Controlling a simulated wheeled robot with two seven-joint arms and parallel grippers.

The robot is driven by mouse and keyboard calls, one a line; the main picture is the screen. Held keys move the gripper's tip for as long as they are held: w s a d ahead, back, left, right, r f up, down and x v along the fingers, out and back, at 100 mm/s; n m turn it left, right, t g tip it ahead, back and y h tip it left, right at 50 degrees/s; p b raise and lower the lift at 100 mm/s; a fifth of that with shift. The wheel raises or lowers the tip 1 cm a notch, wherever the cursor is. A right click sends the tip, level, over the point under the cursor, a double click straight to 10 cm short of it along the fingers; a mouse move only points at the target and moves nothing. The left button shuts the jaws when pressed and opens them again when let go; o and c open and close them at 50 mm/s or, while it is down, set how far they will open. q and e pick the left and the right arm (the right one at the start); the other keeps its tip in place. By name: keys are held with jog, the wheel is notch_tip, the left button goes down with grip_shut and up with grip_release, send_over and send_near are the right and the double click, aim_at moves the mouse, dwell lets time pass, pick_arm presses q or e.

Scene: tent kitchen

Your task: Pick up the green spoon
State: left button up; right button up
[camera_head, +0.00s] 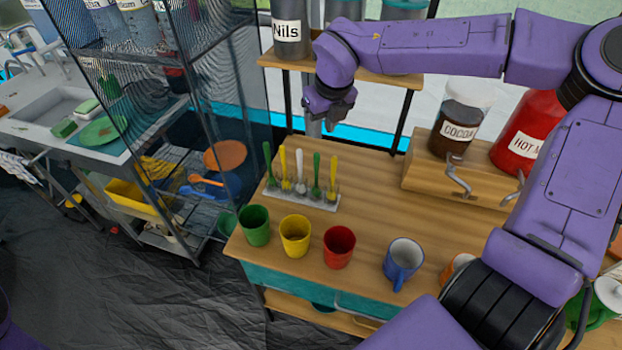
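Several spoons stand upright in a white holder (300,196) on the wooden counter. A green spoon (267,158) is at its left end, and another green spoon (316,170) stands right of the white spoon (299,166). A yellow spoon (283,164) is between the left green one and the white one. The rightmost spoon (333,174) has a yellow-green handle. My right gripper (330,118) hangs above and behind the spoons, near the shelf, touching none of them. Its fingers are too small and dark to tell whether they are open. My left gripper is out of view.
Green (255,226), yellow (295,235), red (339,247) and blue (402,262) mugs line the counter front. A cocoa jar (460,118) and red jar (528,135) stand right on a wooden riser. A mesh-sided rack (200,70) stands left.

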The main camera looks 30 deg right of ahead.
aim_at(316, 163)
jog(key=x, duration=0.2)
jog(key=b+x, duration=0.1)
jog(key=x, duration=0.4)
jog(key=shift+s+f, duration=0.3)
jog(key=shift+f, duration=0.2)
jog(key=x, duration=0.3)
jog(key=p+x, duration=0.1)
jog(key=shift+s+a+f, duration=0.2)
jog(key=shift+s+f, duration=0.05)
jog(key=shift+f, duration=0.25)
jog(key=shift+w+f, duration=0.15)
jog(key=shift+f, duration=0.35)
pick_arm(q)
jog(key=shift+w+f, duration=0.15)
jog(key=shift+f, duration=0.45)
pick_arm(e)
grip_shut()
